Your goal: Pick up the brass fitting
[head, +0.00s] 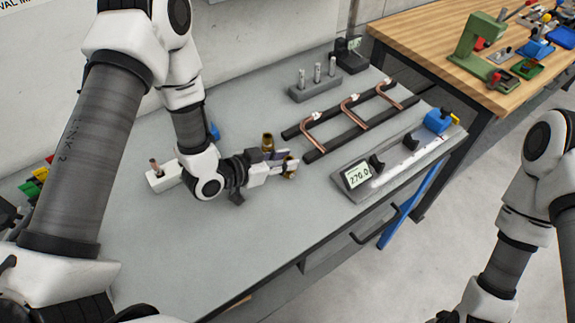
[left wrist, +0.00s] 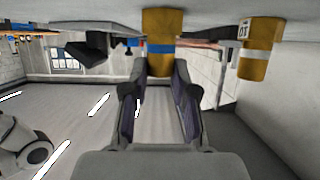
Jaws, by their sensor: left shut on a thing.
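My left gripper (head: 282,164) reaches in from the left, low over the grey bench. It is shut on a brass fitting (head: 291,169), which stands upright between its fingertips. In the left wrist view, which looks upside down, this fitting has a blue band (left wrist: 161,48) and sits between the two dark finger pads (left wrist: 160,90). A second brass piece (head: 267,141) stands just behind the gripper, apart from the fingers. In the left wrist view it carries a white label (left wrist: 260,62). The held fitting's lower part is partly hidden by the fingers.
Bent copper tubes (head: 352,112) lie across dark rails beyond the gripper. A bending tool with a display (head: 358,175) lies to the right. A grey block with pins (head: 316,84) stands behind. A white block (head: 163,178) is left of the gripper. The front of the bench is clear.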

